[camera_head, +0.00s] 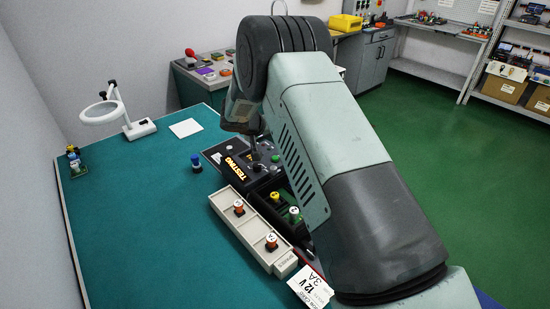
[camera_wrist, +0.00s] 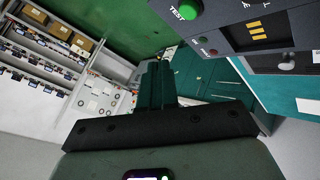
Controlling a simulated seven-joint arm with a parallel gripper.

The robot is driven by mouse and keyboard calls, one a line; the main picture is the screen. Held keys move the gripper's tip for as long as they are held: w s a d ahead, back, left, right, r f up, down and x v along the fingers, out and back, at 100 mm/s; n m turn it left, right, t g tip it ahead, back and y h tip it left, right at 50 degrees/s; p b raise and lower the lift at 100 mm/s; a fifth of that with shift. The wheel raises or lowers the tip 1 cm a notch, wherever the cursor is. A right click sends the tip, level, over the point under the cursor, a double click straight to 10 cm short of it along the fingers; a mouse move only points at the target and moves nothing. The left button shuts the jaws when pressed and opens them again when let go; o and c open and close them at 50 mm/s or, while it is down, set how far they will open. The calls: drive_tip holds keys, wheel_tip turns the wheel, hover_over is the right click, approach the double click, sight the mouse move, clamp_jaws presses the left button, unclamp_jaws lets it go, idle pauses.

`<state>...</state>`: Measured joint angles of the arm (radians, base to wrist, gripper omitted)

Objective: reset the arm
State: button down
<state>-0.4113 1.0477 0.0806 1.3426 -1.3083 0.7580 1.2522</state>
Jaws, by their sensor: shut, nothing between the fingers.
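My arm reaches across the right half of the head view, over the green bench mat (camera_head: 135,220). My gripper (camera_wrist: 158,68) shows in the wrist view as two dark fingers pressed together, with nothing between them. In the head view the arm's bulk mostly hides the gripper. Near the arm's end stands a black tester box (camera_head: 228,168) marked TESTING. In the wrist view a dark panel (camera_wrist: 225,30) with a green TEST button (camera_wrist: 184,9) is at the upper right, apart from the fingers.
A beige spares tray (camera_head: 247,229) holds two orange-based parts. A dark rack beside it holds green and yellow parts. The mat's left front is clear.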

idle(0.5)
drive_tip(key=s+d+r+m+g, duration=0.1)
drive_tip(key=s+d+r, duration=0.35)
drive_tip(key=r, duration=0.55)
drive_tip(key=s+d+r+m+g, duration=0.1)
drive_tip(key=s+d+r, duration=0.4)
drive_tip(key=r, duration=0.5)
drive_tip(key=s+d+r+y, duration=0.1)
drive_tip(key=s+d+r, duration=0.35)
drive_tip(key=s, duration=0.25)
drive_tip(key=s+d+r, duration=0.3)
drive_tip(key=s+r, duration=0.2)
drive_tip(key=s, duration=0.2)
drive_tip(key=s+y, duration=0.4)
drive_tip(key=s, duration=1.7)
drive_tip(key=shift+d, duration=0.15)
drive_tip(key=c, duration=1.8)
unclamp_jaws()
